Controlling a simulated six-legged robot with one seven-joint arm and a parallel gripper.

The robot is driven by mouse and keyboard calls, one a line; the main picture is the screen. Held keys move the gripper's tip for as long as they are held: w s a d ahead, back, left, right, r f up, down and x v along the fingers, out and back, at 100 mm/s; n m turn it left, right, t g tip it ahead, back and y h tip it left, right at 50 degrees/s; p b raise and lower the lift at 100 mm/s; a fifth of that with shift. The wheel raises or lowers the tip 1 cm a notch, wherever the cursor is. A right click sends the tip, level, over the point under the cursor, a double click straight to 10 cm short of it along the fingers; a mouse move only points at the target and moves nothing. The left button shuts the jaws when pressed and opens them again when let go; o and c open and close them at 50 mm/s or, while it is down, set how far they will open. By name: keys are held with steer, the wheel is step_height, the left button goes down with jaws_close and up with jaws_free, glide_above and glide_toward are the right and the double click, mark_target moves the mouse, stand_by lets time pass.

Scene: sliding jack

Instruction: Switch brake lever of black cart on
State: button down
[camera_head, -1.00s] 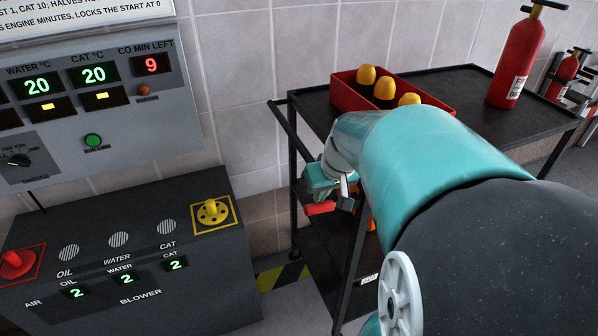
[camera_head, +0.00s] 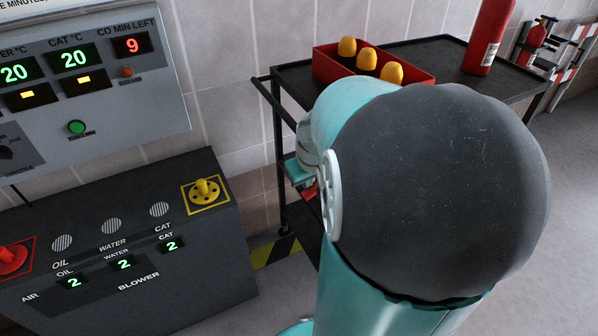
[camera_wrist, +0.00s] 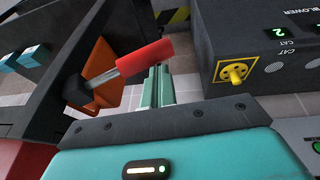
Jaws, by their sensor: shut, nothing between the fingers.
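The black cart (camera_head: 445,58) stands at the right in the camera_head view, partly behind my arm. In the wrist view its brake lever has a red grip (camera_wrist: 145,57) on a metal rod, by an orange plate (camera_wrist: 100,70) on the cart's side. The grip points up and to the right. My gripper (camera_wrist: 157,76) has its teal fingers shut and empty, right at the red grip. I cannot tell whether they touch it. In the camera_head view my arm hides most of the gripper, and only a bit of the red grip (camera_head: 311,191) shows.
A red bin (camera_head: 325,65) with yellow-topped items and a fire extinguisher (camera_head: 489,38) stand on the cart. A dark blower box (camera_head: 120,235) with red and yellow knobs stands at the left, under a grey panel (camera_head: 150,95). Open floor lies at the right.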

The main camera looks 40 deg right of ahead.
steer(key=shift+s+f, duration=0.15)
steer(key=shift+f, duration=0.25)
stand_by(0.3)
steer(key=shift+w+r, duration=0.25)
steer(key=a+r, duration=0.5)
steer(key=r, duration=0.6)
steer(key=shift+a+r, duration=0.35)
steer(key=shift+r, duration=0.05)
steer(key=shift+a, duration=0.1)
steer(key=s+a+n+t+y, duration=0.1)
steer(key=s+a, duration=0.2)
steer(key=a, duration=0.7)
steer(key=s+a+n+t+y, duration=0.1)
steer(key=s+a+n, duration=0.1)
steer(key=a, duration=0.9)
steer(key=shift+s+a+r, duration=0.15)
steer(key=shift+s+a, duration=0.1)
steer(key=shift+s, duration=0.65)
